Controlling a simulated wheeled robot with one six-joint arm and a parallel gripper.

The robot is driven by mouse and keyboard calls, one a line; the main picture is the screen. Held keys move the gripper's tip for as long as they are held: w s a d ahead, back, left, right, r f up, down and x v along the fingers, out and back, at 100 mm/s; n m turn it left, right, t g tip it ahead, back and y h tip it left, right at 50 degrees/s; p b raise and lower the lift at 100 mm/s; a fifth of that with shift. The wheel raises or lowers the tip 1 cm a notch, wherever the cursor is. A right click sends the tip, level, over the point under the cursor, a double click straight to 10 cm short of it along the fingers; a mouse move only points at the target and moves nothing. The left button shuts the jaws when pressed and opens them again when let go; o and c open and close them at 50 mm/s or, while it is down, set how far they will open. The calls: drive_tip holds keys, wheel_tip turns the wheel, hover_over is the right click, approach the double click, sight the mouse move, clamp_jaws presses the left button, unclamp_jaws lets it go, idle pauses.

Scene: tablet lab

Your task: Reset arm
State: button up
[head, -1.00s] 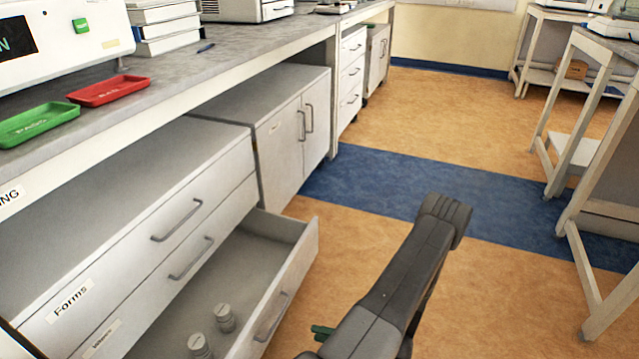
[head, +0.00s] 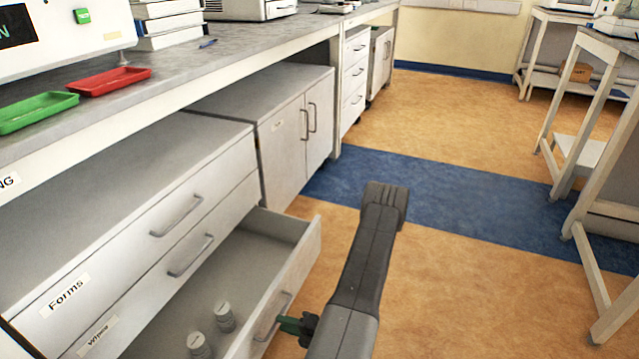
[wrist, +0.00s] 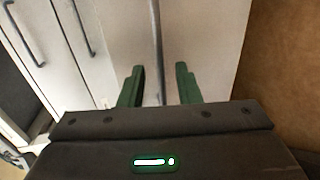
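My gripper (head: 297,326) has green fingers and is beside the front of the pulled-out drawer (head: 300,262), close to its grey handle (head: 273,317). In the wrist view my gripper (wrist: 159,68) is open, its two fingers spread apart. The long bar of the handle (wrist: 156,40) runs between them in the picture; I cannot tell whether it lies within their reach. The fingers hold nothing that I can see. My arm is bent, with its dark elbow raised over the floor in the head view.
Two white-lidded bottles (head: 224,318) stand in the open drawer. Above it are shut drawers labelled "Forms" (head: 66,297) and "Wipes" (head: 97,338). A green tray (head: 38,112) and red tray (head: 108,81) lie on the bench. The floor (head: 470,275) to the right is clear up to white tables.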

drive_tip(key=shift+x, duration=1.05)
